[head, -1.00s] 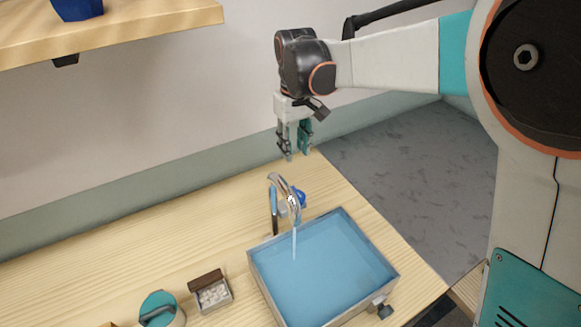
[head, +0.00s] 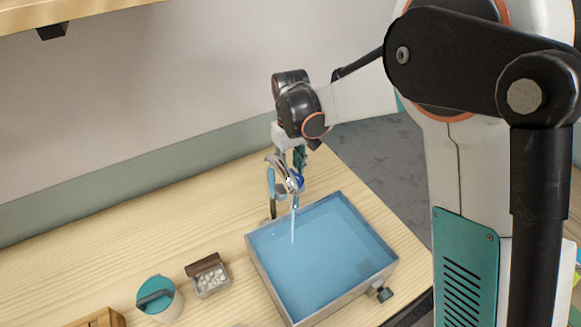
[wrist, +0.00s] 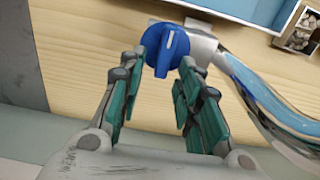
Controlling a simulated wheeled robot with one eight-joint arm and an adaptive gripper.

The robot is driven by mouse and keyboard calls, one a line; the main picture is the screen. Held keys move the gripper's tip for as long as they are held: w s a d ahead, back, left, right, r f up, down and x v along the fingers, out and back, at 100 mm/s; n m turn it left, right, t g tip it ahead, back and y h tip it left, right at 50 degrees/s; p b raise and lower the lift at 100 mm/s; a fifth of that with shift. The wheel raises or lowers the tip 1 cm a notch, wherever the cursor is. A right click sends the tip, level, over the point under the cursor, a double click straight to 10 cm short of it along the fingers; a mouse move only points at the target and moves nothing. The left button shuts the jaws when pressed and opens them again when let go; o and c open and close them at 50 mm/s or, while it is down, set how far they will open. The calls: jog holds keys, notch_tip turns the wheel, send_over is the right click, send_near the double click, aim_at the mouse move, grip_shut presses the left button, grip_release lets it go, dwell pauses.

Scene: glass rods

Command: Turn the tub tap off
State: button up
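The chrome tap (head: 272,196) stands at the back left corner of the tub (head: 266,282), with a thin water stream (head: 292,226) running from its spout. Its blue knob (head: 300,180) is partly hidden behind the spout in the head view. In the wrist view the blue knob (wrist: 163,48) shows a raised pale mark on its face and a lug pointing toward my palm. My gripper (wrist: 168,66) is open, its teal-padded fingers on either side of the knob's lug. I cannot tell whether they touch it. In the head view my gripper (head: 290,160) is just behind the tap.
A drain valve (head: 381,291) sticks out at the tub's front right. The wooden counter (head: 130,230) is clear at the back left.

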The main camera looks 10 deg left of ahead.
aim_at(302, 176)
jog(key=shift+f, duration=0.15)
jog(key=shift+c, duration=0.6)
grip_shut()
jog(key=m, duration=0.2)
jog(key=m+b, duration=0.1)
jog(key=m, duration=0.1)
jog(key=shift+w+d, duration=0.15)
jog(key=shift+d, duration=0.25)
jog(key=m, duration=0.3)
jog(key=shift+d+m, duration=0.3)
jog(key=shift+d, duration=0.05)
jog(key=m, duration=0.2)
jog(key=d+m+b, duration=0.1)
jog(key=m, duration=0.2)
jog(key=shift+s+d+m+b, duration=0.1)
jog(key=shift+s+d+m, duration=0.05)
jog(key=shift+m, duration=0.75)
jog(key=shift+s+d+m+b, duration=0.1)
jog(key=shift+m, duration=0.8)
jog(key=shift+s+d+m+b, duration=0.1)
jog(key=shift+s+d+m, duration=0.05)
jog(key=shift+m, duration=0.75)
